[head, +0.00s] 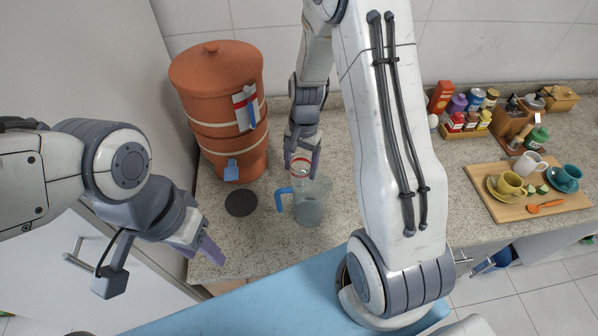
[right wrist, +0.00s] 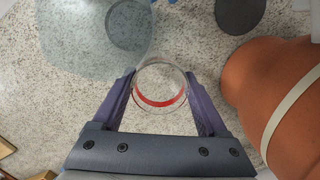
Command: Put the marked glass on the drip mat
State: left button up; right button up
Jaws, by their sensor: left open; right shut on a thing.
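The marked glass (head: 300,172) is clear with a red band. My right gripper (head: 302,158) is shut on it, behind the pitcher in the head view. In the right wrist view the glass (right wrist: 160,84) sits between the two fingers (right wrist: 160,98); I cannot tell whether its base touches the counter. A dark round disc, the drip mat (head: 241,203), lies bare on the counter in front of the clay water filter (head: 222,95). It also shows at the top of the right wrist view (right wrist: 240,12). My left gripper (head: 200,247) is open and empty near the counter's front edge.
A clear pitcher (head: 313,208) with a blue handle stands close beside the glass, right of the mat. The filter's blue tap (head: 231,170) overhangs near the mat. A wooden board (head: 520,208) with cups, and several jars, are far right.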

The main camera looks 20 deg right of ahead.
notch_tip(320, 180, down, 4)
jog(key=shift+r+p, duration=0.15)
jog(key=shift+p, duration=0.35)
jog(key=shift+f+p, duration=0.2)
jog(key=shift+p, duration=0.15)
jog(key=shift+w+a+f, duration=0.1)
jog(key=shift+a+f, duration=0.05)
jog(key=shift+f, duration=0.1)
jog(key=shift+f, duration=0.1)
